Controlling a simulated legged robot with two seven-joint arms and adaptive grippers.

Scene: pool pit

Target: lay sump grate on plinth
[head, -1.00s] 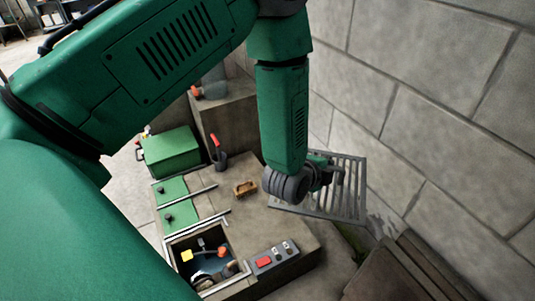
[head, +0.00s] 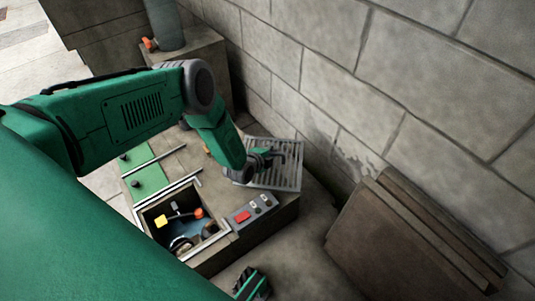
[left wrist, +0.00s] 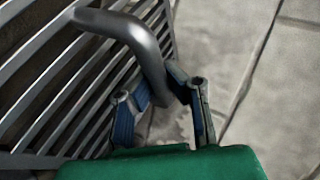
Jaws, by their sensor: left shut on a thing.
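The sump grate (head: 290,178), a grey barred panel, is at the back right of the stone block (head: 262,226), which looks like the plinth, close to the block wall. I cannot tell whether it touches the stone. My left gripper (head: 272,158) is shut on the grate's handle. In the left wrist view, the bent grey handle (left wrist: 150,50) runs down between the fingers of the left gripper (left wrist: 165,105), with the grate's bars (left wrist: 50,110) at left. A green and dark part at the bottom edge of the head view looks like my right gripper (head: 253,285), mostly cut off.
An open pit (head: 165,206) in the block holds a yellow piece and an orange-ended piece. A control panel (head: 252,212) with a red button sits beside it. Green covers (head: 148,180) lie at left. Brown boards (head: 405,240) lean at the wall on the right.

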